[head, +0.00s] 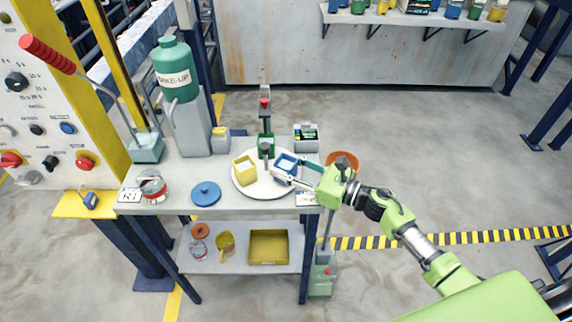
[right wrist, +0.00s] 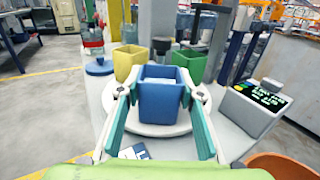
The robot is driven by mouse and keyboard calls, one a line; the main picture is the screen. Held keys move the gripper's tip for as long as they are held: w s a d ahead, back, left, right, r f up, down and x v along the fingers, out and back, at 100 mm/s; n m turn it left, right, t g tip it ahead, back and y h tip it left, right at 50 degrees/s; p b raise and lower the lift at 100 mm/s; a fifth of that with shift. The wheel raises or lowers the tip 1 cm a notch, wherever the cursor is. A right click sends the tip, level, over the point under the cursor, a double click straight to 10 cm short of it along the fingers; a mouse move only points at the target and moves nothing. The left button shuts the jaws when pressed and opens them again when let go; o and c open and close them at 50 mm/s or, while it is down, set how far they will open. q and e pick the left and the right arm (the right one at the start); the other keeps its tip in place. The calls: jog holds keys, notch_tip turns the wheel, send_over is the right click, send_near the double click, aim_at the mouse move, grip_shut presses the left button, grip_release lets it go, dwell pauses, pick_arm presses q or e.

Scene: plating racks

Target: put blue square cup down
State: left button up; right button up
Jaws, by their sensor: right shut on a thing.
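The blue square cup (head: 287,163) is over the right part of a round white plate (head: 262,191) on the table. In the right wrist view the blue cup (right wrist: 161,100) stands upright between the fingers of my right gripper (right wrist: 165,92), which is shut on it. The right gripper (head: 296,176) reaches in from the right in the head view. I cannot tell whether the cup's base touches the plate. A yellow square cup (head: 245,172) stands on the plate to the left. My left gripper is not in view.
A green square cup (right wrist: 190,64) stands behind the blue one. A display box (head: 306,137) and an orange bowl (head: 345,160) are to the right.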

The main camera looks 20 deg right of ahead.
jog(key=shift+f, duration=0.2)
jog(key=o, duration=1.1)
jog(key=shift+o, duration=0.2)
